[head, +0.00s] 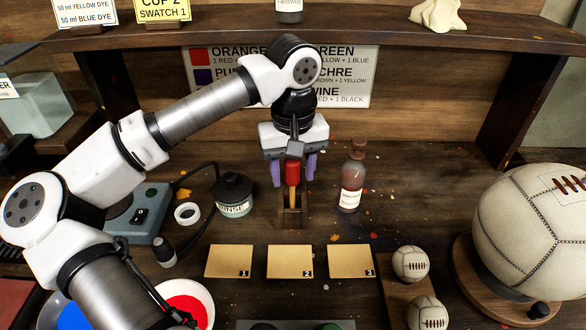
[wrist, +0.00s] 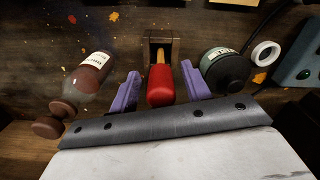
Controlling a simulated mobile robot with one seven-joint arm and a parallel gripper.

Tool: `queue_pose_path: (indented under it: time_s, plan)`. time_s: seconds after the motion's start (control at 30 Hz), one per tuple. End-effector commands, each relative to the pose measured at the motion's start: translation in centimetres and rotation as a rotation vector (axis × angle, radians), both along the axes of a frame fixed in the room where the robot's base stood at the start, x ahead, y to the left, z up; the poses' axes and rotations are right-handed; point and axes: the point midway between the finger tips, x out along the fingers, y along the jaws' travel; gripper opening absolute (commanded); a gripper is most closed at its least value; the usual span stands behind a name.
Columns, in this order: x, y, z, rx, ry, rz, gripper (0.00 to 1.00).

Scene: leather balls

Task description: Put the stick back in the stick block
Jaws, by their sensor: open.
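The stick (head: 292,174) has a red upper end and a tan lower part. It stands about upright, with its lower end in the stick block (head: 291,217), a small brown wooden block on the table. My gripper (head: 292,172) is above the block with its purple fingers on either side of the stick. The fingers are open and apart from it. In the wrist view the red end of the stick (wrist: 160,88) lies between the fingers (wrist: 160,90), with a gap on both sides. The stick block (wrist: 160,42) shows beyond it. How deep the stick sits is hidden.
A brown bottle (head: 351,180) stands close on the right and a dark rinse jar (head: 233,195) close on the left. Cards (head: 290,262) and small leather balls (head: 410,263) lie in front. A large ball (head: 530,225) is at right. A shelf (head: 400,38) runs above.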

Motion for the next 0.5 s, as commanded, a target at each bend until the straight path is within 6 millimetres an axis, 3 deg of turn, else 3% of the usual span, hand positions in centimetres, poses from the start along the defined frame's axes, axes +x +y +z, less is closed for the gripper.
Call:
queue_pose_path:
  time_s: [0.17, 0.5]
  plan:
    - [0.1, 0.0, 2.3, 0.001, -0.004, 0.002, 0.48]
    - [0.0, 0.0, 9.6, 0.000, -0.002, 0.000, 0.48]
